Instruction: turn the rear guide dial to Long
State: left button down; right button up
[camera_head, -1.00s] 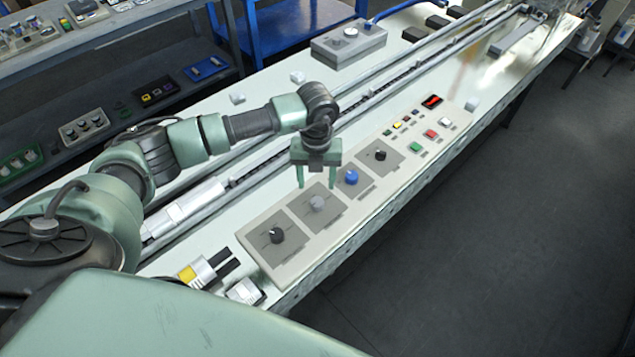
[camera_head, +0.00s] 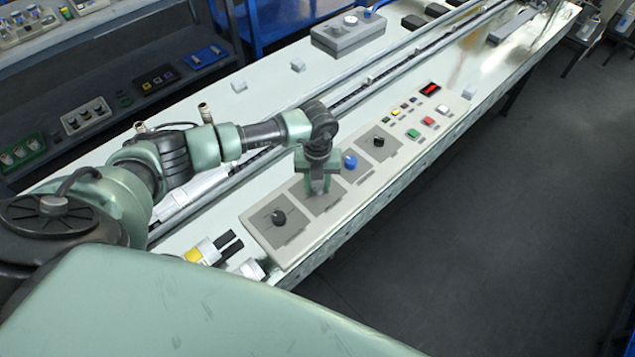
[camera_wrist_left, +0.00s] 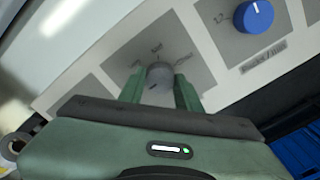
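A grey dial (camera_wrist_left: 159,73) sits on a darker square plate of the control panel, with small labels around its top that are too blurred to read surely. Its own name label is hidden. My left gripper (camera_head: 318,190) is down over this dial, its fingers close together. In the left wrist view the fingers (camera_wrist_left: 160,90) stand on both sides of the dial and appear to press on it. In the head view the gripper covers the dial. My right gripper is in neither view.
A blue dial (camera_head: 349,161) is just beside the gripper. Black dials (camera_head: 279,217) (camera_head: 379,142) sit at either side along the panel (camera_head: 262,240). Rails run behind the panel.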

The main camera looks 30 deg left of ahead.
pick_arm(q)
jog(key=shift+f+m+b, duration=0.1)
jog(key=shift+m+b, duration=0.6)
jog(key=shift+b, duration=0.1)
jog(key=shift+w+f+m+b, duration=0.1)
jog(key=shift+m+b, duration=1.05)
jog(key=shift+m, duration=0.05)
jog(key=m+b, duration=0.4)
jog(key=m, duration=0.1)
jog(key=shift+b, duration=0.35)
jog(key=shift+r+m+b, duration=0.25)
jog(key=shift+m+b, duration=0.85)
jog(key=shift+m, duration=0.4)
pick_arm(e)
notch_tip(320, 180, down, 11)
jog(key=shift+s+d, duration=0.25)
